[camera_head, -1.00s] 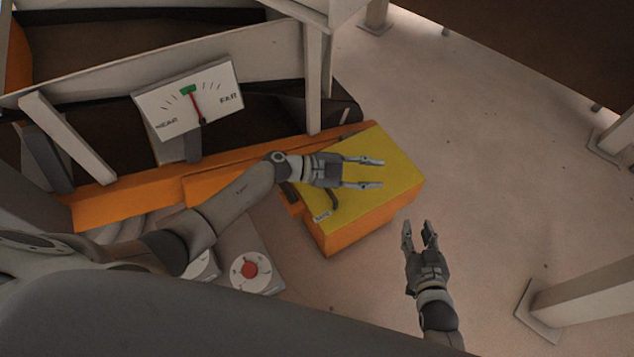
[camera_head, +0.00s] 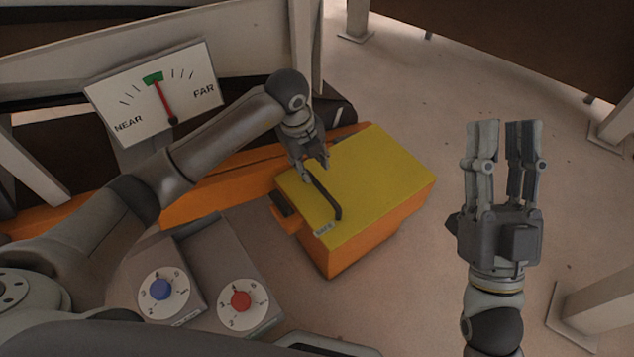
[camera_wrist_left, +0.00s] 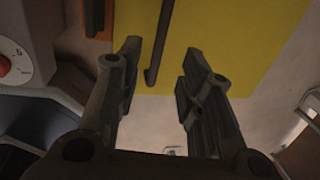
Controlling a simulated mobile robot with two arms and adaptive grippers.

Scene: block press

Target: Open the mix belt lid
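The yellow lid (camera_head: 375,180) is closed on the orange box (camera_head: 385,232) at the end of the belt. A dark bar handle (camera_head: 325,197) runs along the lid's left side. My left gripper (camera_head: 315,172) points down at the far end of this handle. In the left wrist view, my left gripper (camera_wrist_left: 161,52) is open, and the handle (camera_wrist_left: 158,40) shows between its fingers over the yellow lid (camera_wrist_left: 235,45). I cannot tell whether a finger touches it. My right gripper (camera_head: 504,125) is open and empty, right of the box and apart from it.
A NEAR/FAR gauge (camera_head: 155,92) stands at the back left. A blue knob (camera_head: 160,289) and a red knob (camera_head: 241,301) sit on panels left of the box. White posts and a beam stand around. The floor right of the box is clear.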

